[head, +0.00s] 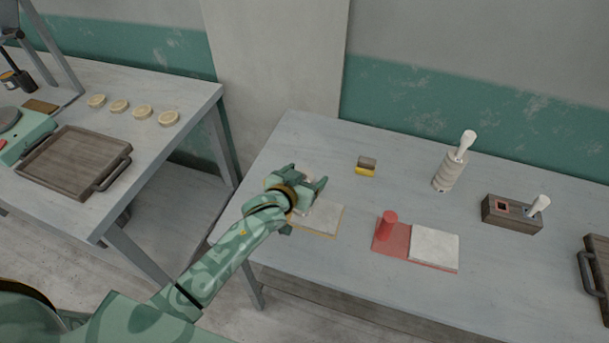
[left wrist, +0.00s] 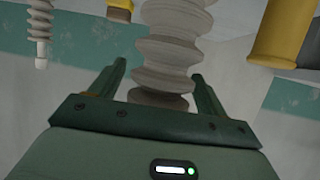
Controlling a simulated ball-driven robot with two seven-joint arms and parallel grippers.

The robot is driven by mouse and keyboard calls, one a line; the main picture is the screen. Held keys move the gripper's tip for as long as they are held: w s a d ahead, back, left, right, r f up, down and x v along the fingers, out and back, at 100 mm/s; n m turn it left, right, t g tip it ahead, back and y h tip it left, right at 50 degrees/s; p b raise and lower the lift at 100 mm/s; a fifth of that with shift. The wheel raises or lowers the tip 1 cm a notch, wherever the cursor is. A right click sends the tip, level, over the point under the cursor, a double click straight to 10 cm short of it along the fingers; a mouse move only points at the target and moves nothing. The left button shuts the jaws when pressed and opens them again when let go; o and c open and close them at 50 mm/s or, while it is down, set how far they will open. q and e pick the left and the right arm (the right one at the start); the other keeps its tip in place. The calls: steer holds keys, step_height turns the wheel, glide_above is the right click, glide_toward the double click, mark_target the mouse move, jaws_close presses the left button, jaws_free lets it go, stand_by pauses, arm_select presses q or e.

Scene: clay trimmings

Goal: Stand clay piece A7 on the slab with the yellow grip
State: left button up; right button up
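A slab (head: 316,217) on a yellow-edged board lies under my left gripper (head: 304,179). A yellow grip, partly hidden in the head view, shows as a yellow cylinder (left wrist: 277,32) in the left wrist view. A ribbed grey clay piece (left wrist: 172,55) is between my left fingers (left wrist: 160,78) in that upside-down-looking view. A gap shows beside the left-hand finger, so the gripper looks open around it. The piece's foot is out of frame, so I cannot tell whether it touches the slab. No A7 label is readable. My right gripper is not in view.
Right of it lie a red board (head: 385,249) with red grip and pale slab (head: 434,247). Behind stand a yellow-brown block (head: 366,166), a ribbed stack (head: 445,172) with a white-handled tool, and a dark holder (head: 511,215). A left table holds a wooden tray (head: 75,160).

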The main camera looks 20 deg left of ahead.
arm_select(q)
steer(key=shift+r, duration=0.1)
steer(key=shift+s+r, duration=0.2)
steer(key=shift+s, duration=0.05)
steer(key=p+v, duration=0.3)
steer(key=v, duration=0.8)
steer(key=shift+s, duration=0.15)
steer(key=shift+a+r, duration=0.1)
